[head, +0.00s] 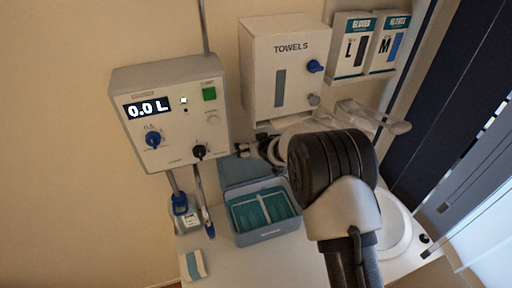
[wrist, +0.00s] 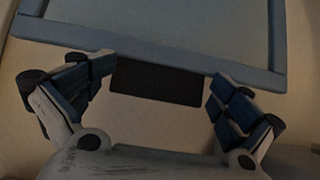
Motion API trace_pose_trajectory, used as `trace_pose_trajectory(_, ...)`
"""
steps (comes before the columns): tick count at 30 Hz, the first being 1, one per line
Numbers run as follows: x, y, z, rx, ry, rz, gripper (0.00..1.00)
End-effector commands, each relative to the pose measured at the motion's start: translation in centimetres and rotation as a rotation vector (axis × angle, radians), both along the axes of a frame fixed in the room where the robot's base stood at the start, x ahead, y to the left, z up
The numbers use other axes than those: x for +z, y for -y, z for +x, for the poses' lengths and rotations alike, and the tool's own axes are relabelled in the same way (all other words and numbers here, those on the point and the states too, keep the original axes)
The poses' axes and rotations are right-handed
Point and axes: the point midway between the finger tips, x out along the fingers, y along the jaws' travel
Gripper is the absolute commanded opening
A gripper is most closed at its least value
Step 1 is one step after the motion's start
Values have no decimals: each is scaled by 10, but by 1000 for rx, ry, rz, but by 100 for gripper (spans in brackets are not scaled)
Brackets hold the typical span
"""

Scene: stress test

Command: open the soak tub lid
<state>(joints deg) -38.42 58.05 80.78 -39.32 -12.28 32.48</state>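The soak tub (head: 268,238) is a blue-grey box on the counter, with teal contents and a pale divider visible inside. Its lid (head: 238,170) stands raised at the back of the tub, partly hidden by my gripper (head: 258,150). In the wrist view the lid's framed panel (wrist: 160,38) fills the top. A dark tab (wrist: 155,82) hangs at the lid's lower edge, between the fingers of my gripper (wrist: 162,76). The fingers are spread wide, with gaps on both sides of the tab.
A dispenser unit (head: 170,112) reading 0.0 L and a towel box (head: 285,75) are on the wall above. Glove boxes (head: 350,48) hang at right. A blue-topped bottle (head: 183,212) and a white-teal item (head: 195,265) are left of the tub. A white basin (head: 398,225) is right.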

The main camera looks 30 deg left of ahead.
Motion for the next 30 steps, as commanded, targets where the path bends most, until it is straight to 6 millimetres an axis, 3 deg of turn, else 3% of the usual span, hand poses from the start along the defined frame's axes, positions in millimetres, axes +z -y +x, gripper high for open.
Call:
trace_pose_trajectory(11,7,5,-4,1,1,0,95)
trace_pose_trajectory(24,60,54,-48,1,2,1,95)
trace_pose_trajectory(30,74,68,-60,1,2,1,95)
